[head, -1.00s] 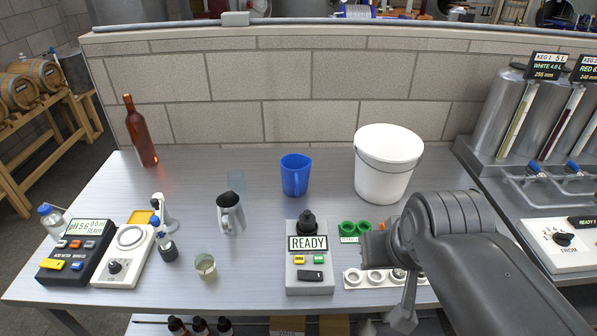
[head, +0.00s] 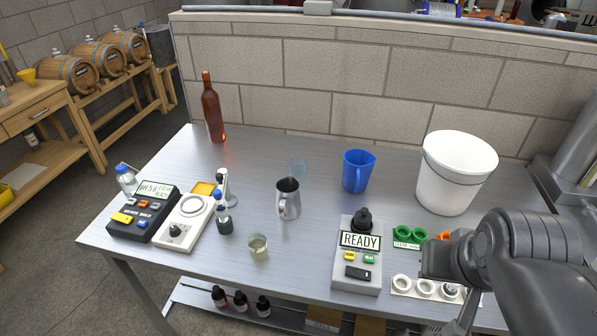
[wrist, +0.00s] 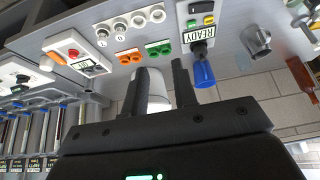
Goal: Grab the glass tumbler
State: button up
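A clear, faintly bluish glass tumbler (head: 297,168) stands upright on the steel table, just behind the metal jug (head: 288,200), which hides its lower part. A second small glass vessel (head: 258,247) with pale yellowish content stands nearer the front edge. My gripper (head: 432,262) is over the right part of the table, well to the right of both glasses. In the wrist view my gripper (wrist: 160,72) shows its two fingers apart with nothing held between them. I cannot make out the tumbler clearly in the wrist view.
A blue mug (head: 358,171) stands right of the tumbler, and a white bucket (head: 455,175) farther right. The READY device (head: 358,270) stands between my gripper and the jug. A brown bottle (head: 213,110) is at the back left. The table between bottle and tumbler is clear.

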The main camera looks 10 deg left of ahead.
jog(key=shift+o, duration=0.4)
jog(key=o, duration=1.1)
jog(key=shift+c, duration=0.2)
jog(key=w+a+r, duration=0.2)
jog(key=w, duration=0.4)
jog(key=w+a+r, duration=0.1)
jog(key=w+r, duration=0.1)
jog(key=w, duration=0.5)
jog(key=m+h, duration=0.1)
jog(key=m, duration=0.1)
send_over(298, 161)
jog(key=s, duration=0.8)
notch_tip(298, 161, down, 16)
jog(key=shift+t, duration=0.4)
jog(key=x, duration=1)
jog(key=shift+w+a+f, duration=0.1)
jog(key=shift+a+f, duration=0.1)
jog(key=shift+f, duration=0.1)
